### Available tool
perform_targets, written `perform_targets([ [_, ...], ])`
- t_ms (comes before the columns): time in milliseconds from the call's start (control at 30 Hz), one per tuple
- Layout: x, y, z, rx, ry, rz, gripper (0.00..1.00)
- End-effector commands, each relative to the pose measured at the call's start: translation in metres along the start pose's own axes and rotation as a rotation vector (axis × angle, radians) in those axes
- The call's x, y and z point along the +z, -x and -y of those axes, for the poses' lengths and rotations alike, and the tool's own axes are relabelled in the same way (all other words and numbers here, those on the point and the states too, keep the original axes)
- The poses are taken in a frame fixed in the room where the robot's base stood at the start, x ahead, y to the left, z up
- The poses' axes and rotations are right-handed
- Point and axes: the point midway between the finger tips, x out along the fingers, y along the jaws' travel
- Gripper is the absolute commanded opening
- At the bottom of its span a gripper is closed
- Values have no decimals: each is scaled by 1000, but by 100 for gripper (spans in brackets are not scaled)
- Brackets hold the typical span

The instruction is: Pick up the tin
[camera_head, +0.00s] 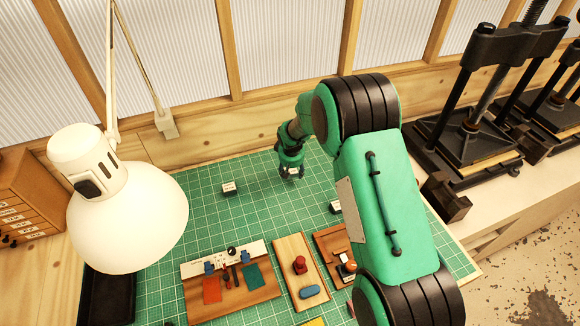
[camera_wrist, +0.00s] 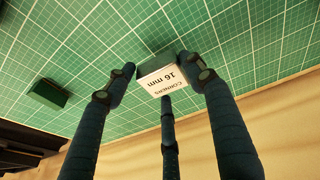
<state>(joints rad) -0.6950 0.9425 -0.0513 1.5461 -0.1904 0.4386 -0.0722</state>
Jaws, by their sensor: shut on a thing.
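A small dark tin with a white top label reading "CORNERS 16 mm" (camera_wrist: 168,79) sits between the fingers of my gripper (camera_wrist: 165,85) in the wrist view. The fingers are closed around it, one on each side and one along its near side. In the head view my gripper (camera_head: 291,168) is over the far part of the green mat, with the tin's pale label (camera_head: 293,171) just showing between the fingers. I cannot tell whether the tin touches the mat.
Two more small labelled tins stand on the green mat (camera_head: 180,240), one left (camera_head: 229,188) and one right (camera_head: 335,207). A dark green block (camera_wrist: 48,95) shows in the wrist view. Wooden tool boards (camera_head: 235,293) lie in front, a white lamp (camera_head: 128,215) stands left, black presses (camera_head: 475,120) right.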

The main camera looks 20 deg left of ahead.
Motion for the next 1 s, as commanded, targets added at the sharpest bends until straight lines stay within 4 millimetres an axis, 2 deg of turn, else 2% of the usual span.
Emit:
perform_targets([
  [500,69,28,19,0,-1,-1,11],
  [800,90,36,24,0,-1,0,11],
  [1000,93,38,25,0,-1,-1,11],
])
